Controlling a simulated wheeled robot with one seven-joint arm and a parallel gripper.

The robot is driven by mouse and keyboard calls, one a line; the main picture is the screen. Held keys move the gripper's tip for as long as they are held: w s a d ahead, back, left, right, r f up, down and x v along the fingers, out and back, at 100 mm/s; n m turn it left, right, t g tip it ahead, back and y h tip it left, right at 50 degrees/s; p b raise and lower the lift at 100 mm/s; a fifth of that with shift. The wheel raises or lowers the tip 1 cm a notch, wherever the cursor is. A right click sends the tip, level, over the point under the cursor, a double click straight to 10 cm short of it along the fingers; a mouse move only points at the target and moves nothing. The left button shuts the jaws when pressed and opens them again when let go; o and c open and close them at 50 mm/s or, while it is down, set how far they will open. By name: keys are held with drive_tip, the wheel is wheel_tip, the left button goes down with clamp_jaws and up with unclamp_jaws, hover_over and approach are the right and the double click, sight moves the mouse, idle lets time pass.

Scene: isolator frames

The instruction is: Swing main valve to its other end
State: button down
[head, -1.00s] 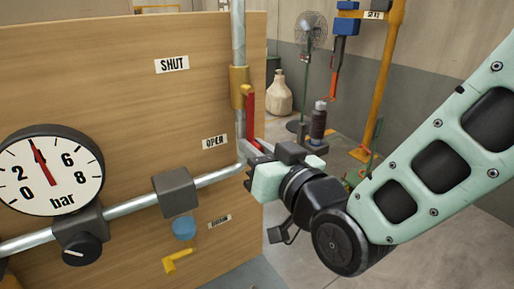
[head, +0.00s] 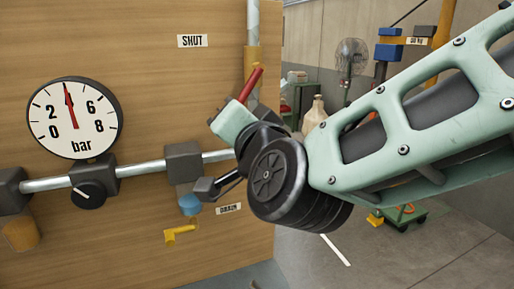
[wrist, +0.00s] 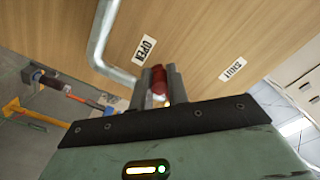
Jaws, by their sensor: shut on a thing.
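The main valve's red lever (head: 251,84) slants from upper right to lower left in front of the brass valve body (head: 252,60) on the vertical pipe. My gripper (wrist: 161,82) is shut on the red lever, which shows between its two fingers in the wrist view (wrist: 158,80). In the head view my gripper's body covers the lower end of the lever and the OPEN label. The SHUT label (head: 192,41) is up and left of the lever. The OPEN label shows in the wrist view (wrist: 145,49).
A pressure gauge (head: 75,118) reads near 4 bar. A horizontal pipe (head: 140,170) with dark blocks and a black knob (head: 88,194) runs below it. Open floor lies right of the panel.

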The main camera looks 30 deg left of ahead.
drive_tip(key=s+a+r+m+b, duration=0.2)
drive_tip(key=r+m+b, duration=0.5)
drive_tip(key=m, duration=0.4)
drive_tip(key=shift+s+a+r+m, duration=0.3)
drive_tip(key=shift+s+a+r, duration=0.1)
drive_tip(key=shift+s, duration=0.15)
drive_tip(key=shift+r, duration=0.1)
drive_tip(key=c, duration=1.4)
unclamp_jaws()
drive_tip(key=shift+o, duration=0.2)
drive_tip(key=shift+d, duration=0.1)
